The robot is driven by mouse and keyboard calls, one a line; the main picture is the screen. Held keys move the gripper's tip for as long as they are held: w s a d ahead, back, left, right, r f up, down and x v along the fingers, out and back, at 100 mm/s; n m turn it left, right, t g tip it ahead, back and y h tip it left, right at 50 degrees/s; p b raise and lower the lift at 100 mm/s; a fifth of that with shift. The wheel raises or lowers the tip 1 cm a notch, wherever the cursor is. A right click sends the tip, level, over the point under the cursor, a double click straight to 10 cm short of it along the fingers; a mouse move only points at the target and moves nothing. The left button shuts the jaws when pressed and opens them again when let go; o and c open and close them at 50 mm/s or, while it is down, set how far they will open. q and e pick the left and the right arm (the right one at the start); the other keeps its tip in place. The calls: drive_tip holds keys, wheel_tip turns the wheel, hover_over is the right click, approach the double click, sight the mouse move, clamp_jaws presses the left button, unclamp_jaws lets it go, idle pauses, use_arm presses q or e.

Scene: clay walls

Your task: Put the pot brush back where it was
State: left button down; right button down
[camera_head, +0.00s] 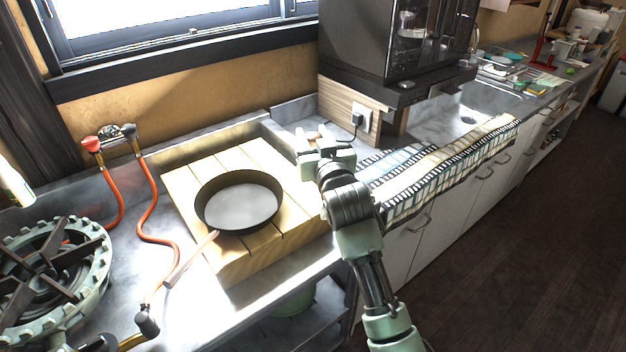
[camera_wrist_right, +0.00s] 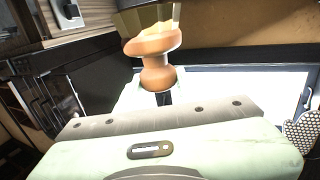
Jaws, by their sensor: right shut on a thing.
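The pot brush (camera_wrist_right: 155,62) shows in the right wrist view, with a turned reddish-brown wooden body and a pale part at the top of the picture. My right gripper (camera_wrist_right: 160,92) is shut on it; the fingers are mostly hidden. In the head view my right gripper (camera_head: 322,142) is over the counter corner, right of the wooden board and below the dark machine. The brush cannot be made out clearly there. My left gripper is in neither view.
A dark frying pan (camera_head: 240,203) sits on the slatted wooden board (camera_head: 188,188). A gas burner (camera_head: 45,265) and orange hoses (camera_head: 150,225) are at left. A dark machine (camera_head: 360,45), a wall socket (camera_head: 363,116) and a striped cloth (camera_head: 440,168) are close to the right gripper.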

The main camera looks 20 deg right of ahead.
wheel_tip(320, 180, down, 11)
drive_tip(key=shift+f+b, duration=0.1)
drive_tip(key=shift+b, duration=0.2)
drive_tip(key=shift+f, duration=0.1)
drive_tip(key=c, duration=0.9)
unclamp_jaws()
drive_tip(key=s, duration=1.2)
drive_tip(key=shift+a, duration=0.3)
